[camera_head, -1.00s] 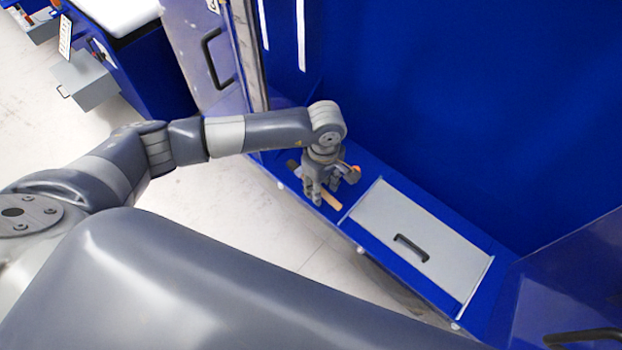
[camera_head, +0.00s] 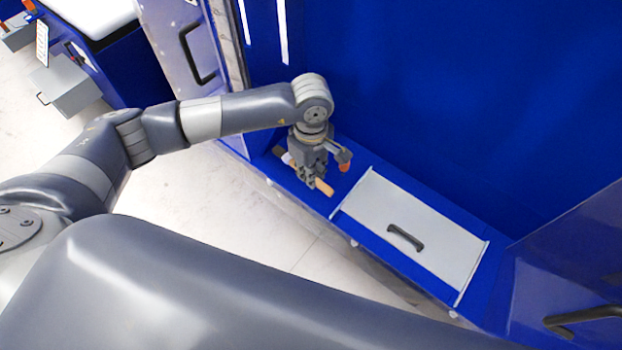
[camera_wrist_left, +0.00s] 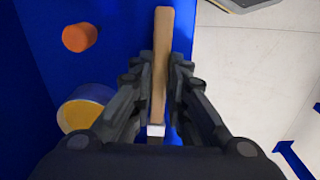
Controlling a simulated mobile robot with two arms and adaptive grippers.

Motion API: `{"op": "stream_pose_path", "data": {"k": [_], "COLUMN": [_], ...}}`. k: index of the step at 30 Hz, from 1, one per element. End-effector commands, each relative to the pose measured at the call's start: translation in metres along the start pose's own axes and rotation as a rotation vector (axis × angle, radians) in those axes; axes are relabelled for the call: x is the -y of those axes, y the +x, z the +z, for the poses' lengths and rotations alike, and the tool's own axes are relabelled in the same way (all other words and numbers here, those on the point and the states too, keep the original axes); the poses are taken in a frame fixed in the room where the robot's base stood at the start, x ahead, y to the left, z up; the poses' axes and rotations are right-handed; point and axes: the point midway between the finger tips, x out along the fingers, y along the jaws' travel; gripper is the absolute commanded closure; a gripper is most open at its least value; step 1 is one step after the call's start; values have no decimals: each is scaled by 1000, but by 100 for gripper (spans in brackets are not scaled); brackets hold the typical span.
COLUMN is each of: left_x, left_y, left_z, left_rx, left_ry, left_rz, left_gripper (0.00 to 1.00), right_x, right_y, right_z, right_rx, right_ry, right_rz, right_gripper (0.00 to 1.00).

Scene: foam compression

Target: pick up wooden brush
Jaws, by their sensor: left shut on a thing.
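The wooden brush (camera_wrist_left: 161,62) has a light brown handle and lies between my left gripper's fingers in the left wrist view. Its handle end points away from the wrist, and a pale band shows near the palm; the bristle end is mostly hidden. In the head view the handle end (camera_head: 323,187) sticks out to the right of the fingers, low over the blue ledge. My left gripper (camera_head: 309,183) is shut on the brush; its fingers also show on both sides of the handle in the left wrist view (camera_wrist_left: 160,90). My right gripper is not in view.
An orange cylinder (camera_wrist_left: 80,37) and a round container with yellow inside (camera_wrist_left: 88,108) stand close to the brush. A grey panel with a black handle (camera_head: 405,237) covers the ledge to the right. A blue wall (camera_head: 430,90) rises behind. Pale floor lies in front.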

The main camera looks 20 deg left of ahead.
Motion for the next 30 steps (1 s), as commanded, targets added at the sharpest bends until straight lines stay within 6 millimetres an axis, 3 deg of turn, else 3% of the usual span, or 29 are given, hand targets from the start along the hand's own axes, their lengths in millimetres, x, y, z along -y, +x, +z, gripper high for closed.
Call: {"op": "stream_pose_path", "data": {"k": [9, 18, 24, 30], "left_x": [66, 118, 136, 142], "left_y": [0, -6, -10, -12], "left_z": [-35, -61, -71, -73], "left_rx": [-4, -4, -2, -1], "left_ry": [-4, -3, -3, -2], "left_rz": [-5, -5, -4, -4], "left_gripper": [100, 100, 100, 100], "right_x": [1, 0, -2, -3], "right_y": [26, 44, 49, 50], "right_z": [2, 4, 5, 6], "right_rx": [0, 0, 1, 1], "right_ry": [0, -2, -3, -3], "right_rz": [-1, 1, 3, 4], "right_gripper": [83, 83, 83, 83]}}
